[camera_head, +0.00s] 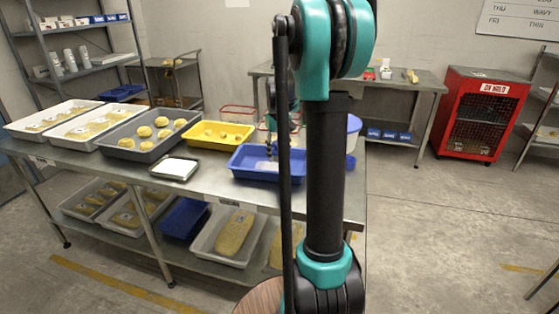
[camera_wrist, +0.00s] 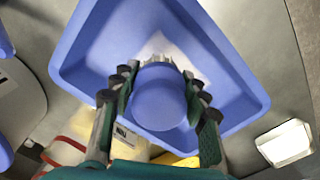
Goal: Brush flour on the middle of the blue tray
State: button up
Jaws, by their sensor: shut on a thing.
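The blue tray (camera_head: 243,170) stands near the right end of the metal table. It fills much of the wrist view (camera_wrist: 85,60). My gripper (camera_wrist: 160,78) is over the tray, with a finger on each side of a blue round-ended brush (camera_wrist: 160,100), and is shut on it. Pale bristles show past the brush's far end, pointing at the tray floor. A whitish patch of flour (camera_wrist: 176,52) lies on the tray floor around the bristles. In the head view my arm hides much of the gripper and the tray's right part. Whether the bristles touch the floor I cannot tell.
A yellow tray (camera_head: 193,138) and a small dark tray with a white surface (camera_head: 175,168) stand left of the blue tray. A grey tray of dough pieces (camera_head: 118,142) is farther left. A blue-lidded tub (camera_head: 354,124) stands behind my arm. A red cage (camera_head: 483,112) is far right.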

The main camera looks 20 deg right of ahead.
jog(key=shift+r, duration=1.35)
